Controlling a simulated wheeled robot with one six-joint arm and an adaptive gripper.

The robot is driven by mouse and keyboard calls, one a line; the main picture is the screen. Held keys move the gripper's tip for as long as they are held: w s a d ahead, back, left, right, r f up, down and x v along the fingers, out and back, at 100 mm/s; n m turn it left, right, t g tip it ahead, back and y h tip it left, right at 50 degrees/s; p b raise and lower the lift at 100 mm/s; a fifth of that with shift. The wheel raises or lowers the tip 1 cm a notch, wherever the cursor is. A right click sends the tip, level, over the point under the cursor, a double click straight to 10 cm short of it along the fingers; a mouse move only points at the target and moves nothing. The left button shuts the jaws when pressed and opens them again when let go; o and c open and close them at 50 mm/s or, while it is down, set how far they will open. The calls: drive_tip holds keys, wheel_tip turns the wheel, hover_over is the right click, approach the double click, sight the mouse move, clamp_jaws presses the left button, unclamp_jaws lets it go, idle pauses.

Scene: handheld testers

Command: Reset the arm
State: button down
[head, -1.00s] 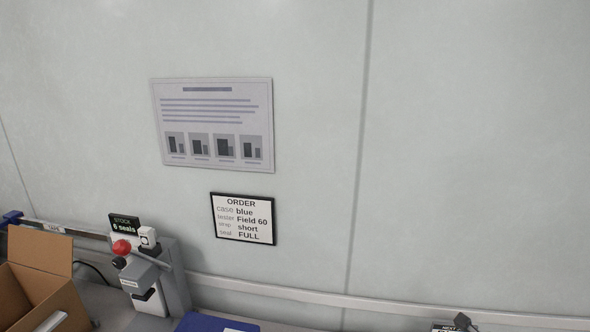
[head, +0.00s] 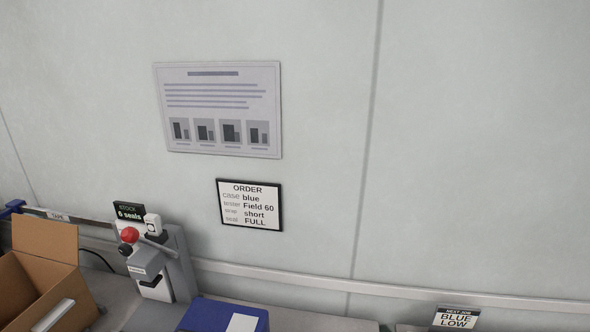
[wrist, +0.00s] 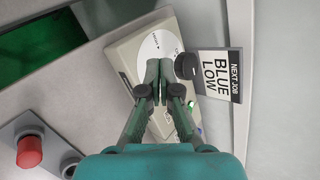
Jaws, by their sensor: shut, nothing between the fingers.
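My gripper (wrist: 152,90) shows in the wrist view. Its two dark green fingers are together at the tips with nothing between them. It is over a beige device with a white dial face (wrist: 158,50) and a black knob (wrist: 187,66); I cannot tell whether the fingertips touch it. The fingers hide part of the device. The arm and gripper do not show in the head view.
A "NEXT JOB BLUE LOW" sign (wrist: 217,75) stands beside the device. A red button (wrist: 30,151) is at lower left. In the head view are an open cardboard box (head: 38,275), a grey sealing machine (head: 172,262), a blue case (head: 215,315) and an ORDER card (head: 249,205).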

drive_tip(key=s+a+f+n, duration=0.1)
drive_tip(key=s+a, duration=0.1)
drive_tip(key=s+a+f+n, duration=0.2)
drive_tip(key=s, duration=0.1)
drive_tip(key=s+a+f+n, duration=0.1)
drive_tip(key=s+a+f, duration=0.1)
drive_tip(key=shift+s+a+f+n+t+h, duration=0.25)
drive_tip(key=shift+s+a+n+t+h, duration=0.05)
drive_tip(key=shift+a+n+t, duration=0.1)
drive_tip(key=s+a+n+t, duration=0.1)
drive_tip(key=s+a+n, duration=0.25)
drive_tip(key=s, duration=0.25)
drive_tip(key=s+a+r+n+t, duration=0.1)
drive_tip(key=s+a+n, duration=0.1)
drive_tip(key=s+n, duration=0.3)
drive_tip(key=s+a+n, duration=0.3)
drive_tip(key=s, duration=0.4)
drive_tip(key=s+a+r+n+t+y, duration=0.1)
drive_tip(key=s+a+r+n+t, duration=0.1)
drive_tip(key=s+r+n, duration=0.5)
drive_tip(key=s, duration=0.3)
drive_tip(key=shift+r+y, duration=0.25)
drive_tip(key=shift+y, duration=0.05)
